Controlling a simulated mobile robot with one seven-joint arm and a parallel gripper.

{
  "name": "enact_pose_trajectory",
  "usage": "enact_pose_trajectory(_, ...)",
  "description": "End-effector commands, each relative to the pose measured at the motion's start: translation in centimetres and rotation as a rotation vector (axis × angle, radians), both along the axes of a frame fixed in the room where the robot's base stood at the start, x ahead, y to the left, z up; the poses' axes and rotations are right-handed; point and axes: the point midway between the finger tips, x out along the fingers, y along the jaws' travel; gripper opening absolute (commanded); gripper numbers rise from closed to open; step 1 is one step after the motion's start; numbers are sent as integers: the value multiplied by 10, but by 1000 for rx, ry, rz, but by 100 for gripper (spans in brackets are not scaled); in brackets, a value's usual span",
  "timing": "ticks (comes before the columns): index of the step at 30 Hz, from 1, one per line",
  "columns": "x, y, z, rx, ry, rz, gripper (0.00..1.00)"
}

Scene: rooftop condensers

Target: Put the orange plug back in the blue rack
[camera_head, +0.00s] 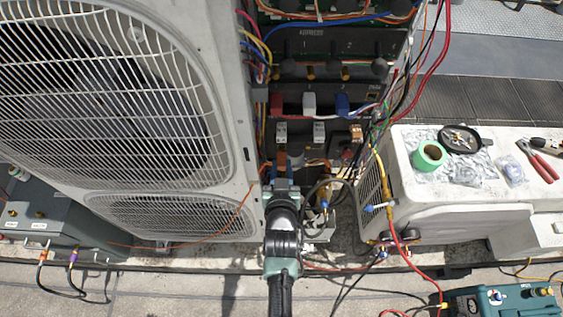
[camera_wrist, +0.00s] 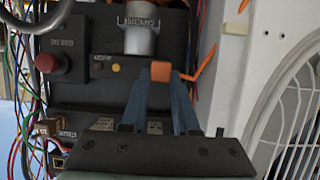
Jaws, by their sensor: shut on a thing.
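My gripper (camera_wrist: 160,82) is shut on a small orange plug (camera_wrist: 160,71), which sits between the tips of its two blue-grey fingers in the wrist view. The plug is held in front of a dark panel, just below a pale cylinder (camera_wrist: 141,40). I cannot tell whether it touches the panel. In the head view my gripper reaches into the open cabinet at the lower middle, and an orange spot (camera_head: 281,159) shows by its fingers. I cannot pick out a blue rack with certainty in either view.
A large condenser grille (camera_head: 110,90) stands close on the left. Red, white and blue connectors (camera_head: 309,104) line the cabinet above my gripper. Loose cables hang on the right. A white unit (camera_head: 460,190) carries tape and pliers. A red button (camera_wrist: 65,62) is on the panel.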

Motion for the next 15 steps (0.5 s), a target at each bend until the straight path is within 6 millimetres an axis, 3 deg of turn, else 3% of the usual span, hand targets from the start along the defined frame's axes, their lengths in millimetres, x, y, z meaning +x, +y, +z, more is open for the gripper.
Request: enact_pose_trajectory(15,-16,0,1,0,0,1,0)
